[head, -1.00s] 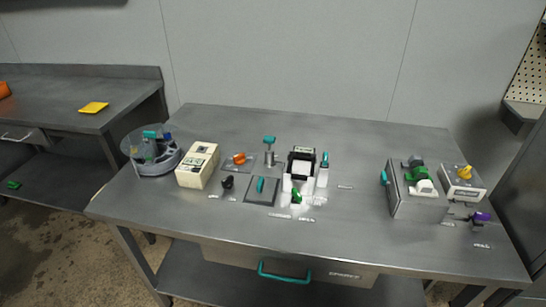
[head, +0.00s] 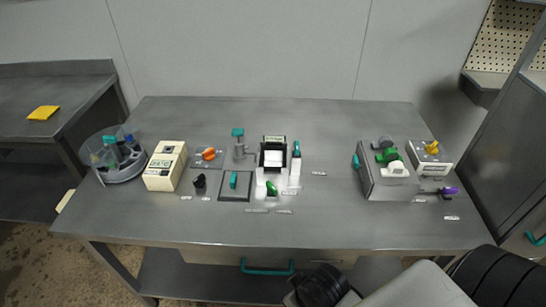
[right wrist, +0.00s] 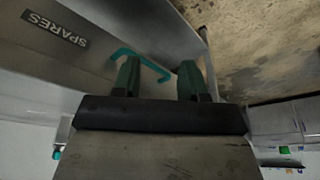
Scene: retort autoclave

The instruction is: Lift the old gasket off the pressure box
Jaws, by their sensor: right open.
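The grey metal box (head: 385,185) at the right of the bench in the head view looks like the pressure box. It has a teal handle on its left side and green, white and dark grey parts on top. I cannot pick out the old gasket on it. My right gripper (right wrist: 159,72) is open and empty in the right wrist view, its two green fingers apart. It is in front of the bench near the teal drawer handle (right wrist: 138,62), away from the box. My left gripper is not in view.
The SPARES drawer (right wrist: 60,32) is shut under the bench top. A cream device (head: 163,166), a round clear-walled container (head: 120,170) and a white-and-black device (head: 273,160) stand left of the box. A yellow-knobbed unit (head: 430,158) is beside it. The bench's front strip is clear.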

